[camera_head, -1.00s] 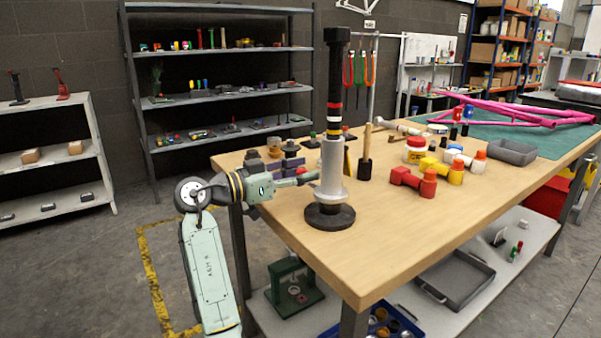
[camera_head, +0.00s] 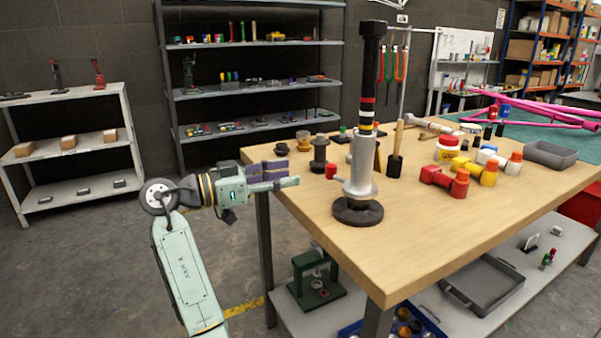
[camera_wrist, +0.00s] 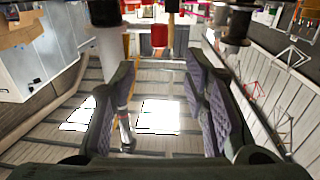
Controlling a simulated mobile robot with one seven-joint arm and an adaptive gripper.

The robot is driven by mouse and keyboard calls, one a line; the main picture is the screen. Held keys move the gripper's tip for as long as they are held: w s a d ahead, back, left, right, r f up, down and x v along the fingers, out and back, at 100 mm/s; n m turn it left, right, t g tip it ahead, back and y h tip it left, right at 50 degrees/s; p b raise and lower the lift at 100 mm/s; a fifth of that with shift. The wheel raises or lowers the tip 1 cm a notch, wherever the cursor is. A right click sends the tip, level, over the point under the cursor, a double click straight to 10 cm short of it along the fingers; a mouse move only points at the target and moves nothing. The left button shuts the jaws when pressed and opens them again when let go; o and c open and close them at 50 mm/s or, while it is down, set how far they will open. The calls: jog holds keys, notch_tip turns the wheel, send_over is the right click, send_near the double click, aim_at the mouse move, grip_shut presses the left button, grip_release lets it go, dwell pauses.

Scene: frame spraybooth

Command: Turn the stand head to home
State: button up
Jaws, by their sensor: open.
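The stand is on the near left part of the wooden table. It has a round black base (camera_head: 358,211), a silver column (camera_head: 361,165) and a tall black post (camera_head: 371,60) with red, white and yellow bands. It stands upright. A short block forms the top of the post (camera_head: 373,27); I cannot tell its angle from a home mark. My gripper (camera_head: 292,183) is left of the silver column, over the table's left edge, apart from the stand. In the wrist view, my gripper (camera_wrist: 160,100) is open and empty, with a pale column (camera_wrist: 113,52) at upper left.
A red fitting (camera_head: 437,176), a yellow fitting (camera_head: 479,171) and a grey tray (camera_head: 550,154) lie right of the stand. The table front (camera_head: 430,240) is clear.

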jog(key=shift+s+a, duration=0.15)
jog(key=shift+a, duration=0.05)
jog(key=shift+c, duration=0.5)
